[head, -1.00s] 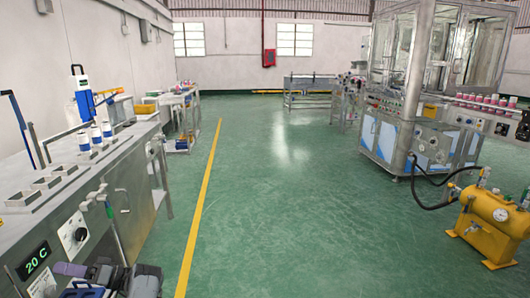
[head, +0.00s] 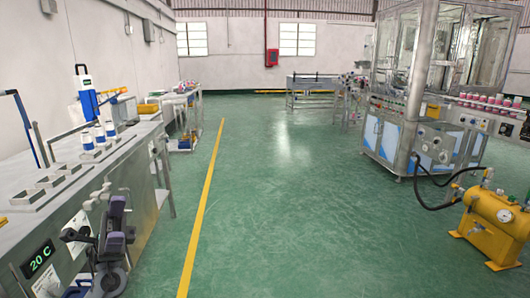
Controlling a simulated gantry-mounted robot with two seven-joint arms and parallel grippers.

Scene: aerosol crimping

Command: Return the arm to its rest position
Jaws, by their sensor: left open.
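My left gripper (head: 98,225) shows in the head view at the lower left, in front of the bench's front face and right of its 20 C display. It is open, its dark and purple-grey parts upright, and I see nothing between its fingers. White and blue cans (head: 99,133) stand in holders on the steel bench (head: 118,157), well behind the gripper and apart from it. My right gripper is not in view.
Green floor (head: 300,210) is open right of the yellow line (head: 208,205). A yellow tank (head: 490,228) and a glass-walled machine (head: 410,130) stand at right.

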